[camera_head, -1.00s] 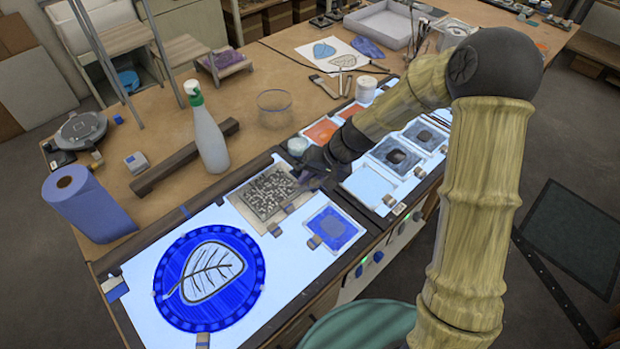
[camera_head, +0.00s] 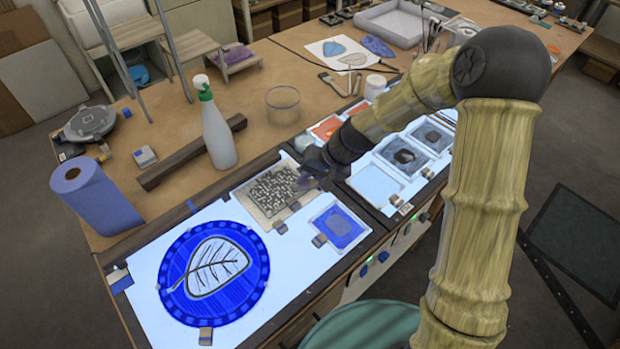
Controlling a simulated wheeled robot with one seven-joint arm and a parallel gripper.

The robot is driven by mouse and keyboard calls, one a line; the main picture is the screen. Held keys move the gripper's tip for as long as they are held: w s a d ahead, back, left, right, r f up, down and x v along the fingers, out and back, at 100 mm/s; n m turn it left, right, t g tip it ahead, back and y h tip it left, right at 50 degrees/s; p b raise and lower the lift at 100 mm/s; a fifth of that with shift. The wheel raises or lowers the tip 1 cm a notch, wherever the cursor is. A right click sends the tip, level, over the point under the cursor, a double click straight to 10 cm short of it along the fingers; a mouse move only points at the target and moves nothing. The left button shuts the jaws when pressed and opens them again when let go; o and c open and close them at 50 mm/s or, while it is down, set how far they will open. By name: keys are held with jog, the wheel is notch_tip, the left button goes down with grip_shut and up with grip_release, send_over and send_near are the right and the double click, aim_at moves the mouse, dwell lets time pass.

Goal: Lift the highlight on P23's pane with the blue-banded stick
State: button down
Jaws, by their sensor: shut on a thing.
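My gripper (camera_head: 314,178) hangs at the right edge of a speckled grey-and-white pane (camera_head: 270,191) on the lit table. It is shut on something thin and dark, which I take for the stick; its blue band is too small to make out. A round blue pane with a pale leaf (camera_head: 215,266) lies at the front left. A small blue square pane (camera_head: 340,228) lies right of the speckled one. I cannot read any label, so which pane is P23 is unclear. Whether the tip touches a pane is also unclear.
A spray bottle (camera_head: 216,132), a clear bowl (camera_head: 282,104) and a blue paper roll (camera_head: 95,199) stand behind the lit panel. A dark wooden bar (camera_head: 172,166) lies beside the bottle. More panes (camera_head: 403,155) lie to the right, partly behind my arm.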

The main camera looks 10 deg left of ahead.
jog(key=shift+w+d+r+p, duration=0.1)
jog(key=shift+w+d+p, duration=0.15)
jog(key=shift+w, duration=0.3)
jog(key=shift+w+d+p, duration=0.1)
jog(key=shift+w+d, duration=0.1)
jog(key=shift+w, duration=0.3)
jog(key=shift+s+a, duration=0.1)
jog(key=shift+a, duration=0.05)
jog(key=shift+s+a+b, duration=0.5)
jog(key=shift+s+a, duration=0.1)
jog(key=shift+s, duration=0.2)
jog(key=shift+r+p, duration=1.85)
jog(key=shift+r, duration=0.55)
